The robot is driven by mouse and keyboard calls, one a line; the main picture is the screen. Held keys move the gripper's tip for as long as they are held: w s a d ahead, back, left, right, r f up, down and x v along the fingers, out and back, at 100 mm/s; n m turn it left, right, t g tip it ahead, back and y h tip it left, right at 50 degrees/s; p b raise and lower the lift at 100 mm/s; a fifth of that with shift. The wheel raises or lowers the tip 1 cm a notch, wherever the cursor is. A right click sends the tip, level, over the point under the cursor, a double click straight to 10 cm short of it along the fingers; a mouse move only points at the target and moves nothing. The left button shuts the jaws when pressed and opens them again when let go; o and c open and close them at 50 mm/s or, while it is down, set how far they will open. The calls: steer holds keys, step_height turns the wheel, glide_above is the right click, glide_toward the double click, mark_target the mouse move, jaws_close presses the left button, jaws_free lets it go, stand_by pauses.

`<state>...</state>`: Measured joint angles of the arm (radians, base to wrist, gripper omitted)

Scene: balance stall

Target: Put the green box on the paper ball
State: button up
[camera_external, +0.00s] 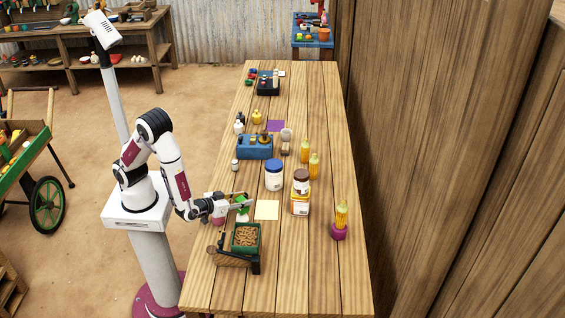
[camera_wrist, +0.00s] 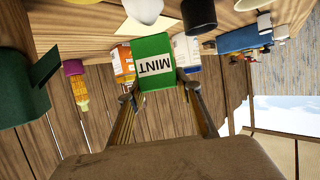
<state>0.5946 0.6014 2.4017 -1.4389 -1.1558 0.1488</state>
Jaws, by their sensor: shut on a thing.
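My gripper (camera_external: 232,206) is shut on the green box (camera_wrist: 154,62), which carries a white label reading MINT. The box sits between both fingertips in the wrist view; in the outside view it is a small green patch (camera_external: 242,201), partly covered by the fingers, near the table's left edge. A whitish thing (camera_external: 242,216) shows just below the box, perhaps the paper ball. In the wrist view a white rounded thing (camera_wrist: 144,9) is cut by the top edge and may be the same one. I cannot tell whether box and white thing touch.
A green tray of brown pellets (camera_external: 260,236) stands close in front of my gripper. A cream sheet (camera_external: 266,210) lies to its right. The table's front right is clear.

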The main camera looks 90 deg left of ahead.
steer(key=shift+f, duration=0.65)
steer(key=shift+f, duration=0.1)
steer(key=o, duration=1.1)
steer(key=shift+s+d+r, duration=0.1)
steer(key=shift+d+r, duration=0.05)
steer(key=shift+r, duration=0.05)
steer(key=shift+v, duration=5.75)
steer(key=shift+s, duration=0.1)
